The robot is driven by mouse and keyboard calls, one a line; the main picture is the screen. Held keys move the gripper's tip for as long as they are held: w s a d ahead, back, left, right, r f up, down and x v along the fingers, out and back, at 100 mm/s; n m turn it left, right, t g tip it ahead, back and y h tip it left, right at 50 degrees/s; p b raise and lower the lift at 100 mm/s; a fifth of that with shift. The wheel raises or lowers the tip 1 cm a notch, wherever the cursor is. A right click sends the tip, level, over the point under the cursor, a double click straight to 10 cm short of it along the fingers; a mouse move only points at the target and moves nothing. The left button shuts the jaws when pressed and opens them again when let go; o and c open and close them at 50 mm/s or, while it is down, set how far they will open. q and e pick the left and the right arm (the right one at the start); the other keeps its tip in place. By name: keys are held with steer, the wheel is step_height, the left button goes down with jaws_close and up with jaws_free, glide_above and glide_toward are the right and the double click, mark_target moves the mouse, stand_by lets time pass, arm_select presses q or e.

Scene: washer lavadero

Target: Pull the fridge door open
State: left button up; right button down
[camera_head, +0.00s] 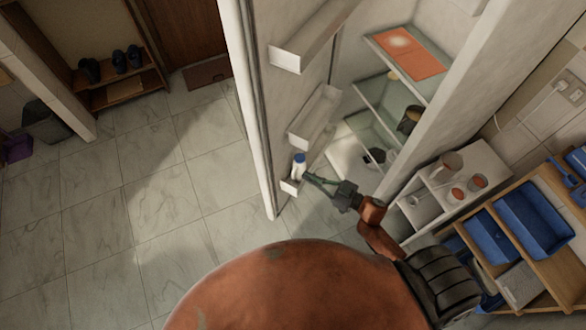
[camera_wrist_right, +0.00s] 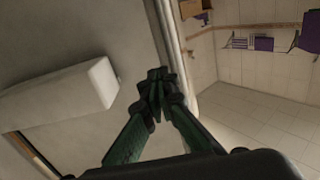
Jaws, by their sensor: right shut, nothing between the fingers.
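The fridge door (camera_head: 257,125) stands wide open, with its inner face and white door shelves (camera_head: 313,118) turned toward the fridge interior. A small white bottle with a blue cap (camera_head: 299,164) stands in the lowest door shelf. My right gripper (camera_head: 309,179) is shut and empty, close to this shelf on the inner side of the door. In the right wrist view, the shut fingertips (camera_wrist_right: 157,80) are in front of the door's inner face, near its free edge (camera_wrist_right: 171,45); whether they touch it I cannot tell. My left gripper is not in view.
The fridge compartment (camera_head: 385,95) shows glass shelves, a red-orange board and dark pots. A small white shelf with cups (camera_head: 480,160) and a wooden rack with blue trays (camera_head: 535,215) stand at the right. The tiled floor (camera_head: 130,200) left of the door is clear. A shoe rack (camera_head: 125,90) stands further back.

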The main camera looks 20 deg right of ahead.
mark_target(271, 158)
steer(key=b+x, duration=0.1)
steer(key=x, duration=1.1)
steer(key=shift+w+a+f, duration=0.1)
steer(key=shift+w+a, duration=0.1)
steer(key=shift+w, duration=0.15)
steer(key=shift+w+a, duration=0.15)
steer(key=shift+w, duration=0.05)
steer(key=shift+w+a, duration=0.1)
